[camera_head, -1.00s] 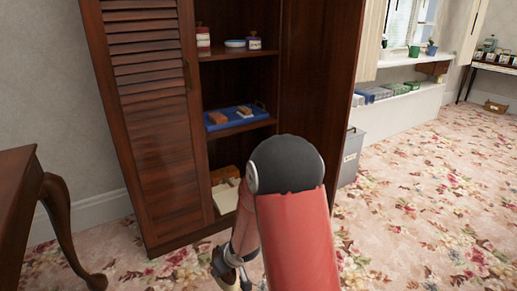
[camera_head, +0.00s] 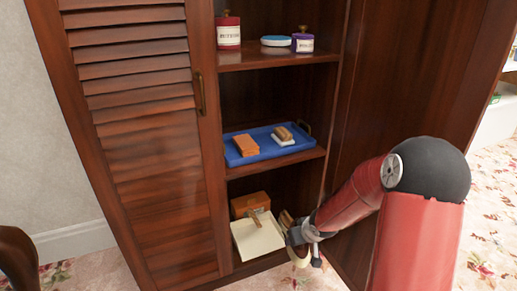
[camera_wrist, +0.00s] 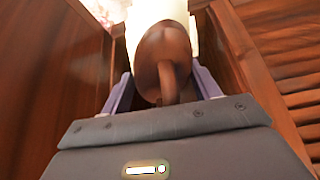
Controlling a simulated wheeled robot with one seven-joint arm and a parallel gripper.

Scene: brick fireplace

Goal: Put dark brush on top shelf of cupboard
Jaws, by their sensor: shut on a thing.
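My gripper (camera_head: 298,237) is at the lower right of the cupboard opening, by the bottom compartment. It is shut on the dark brush (camera_wrist: 165,50), which has a rounded dark brown back and pale bristles. In the wrist view the brush sits between the two fingers, its brown handle pointing toward the palm. In the head view the gripper partly hides it. The wooden cupboard (camera_head: 272,160) stands open on its right side. Its top shelf (camera_head: 250,60) holds a red-and-white tin (camera_head: 229,33), a low blue-lidded tin (camera_head: 275,41) and a purple-and-white tin (camera_head: 304,43).
The middle shelf holds a blue tray (camera_head: 240,159) with an orange-brown block (camera_head: 246,145) and a small brush (camera_head: 283,134). Below are a brown box (camera_head: 250,204) and a cream dustpan (camera_head: 258,240). A louvred door (camera_head: 140,130) is shut at left; an open door panel (camera_head: 410,90) stands at right.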

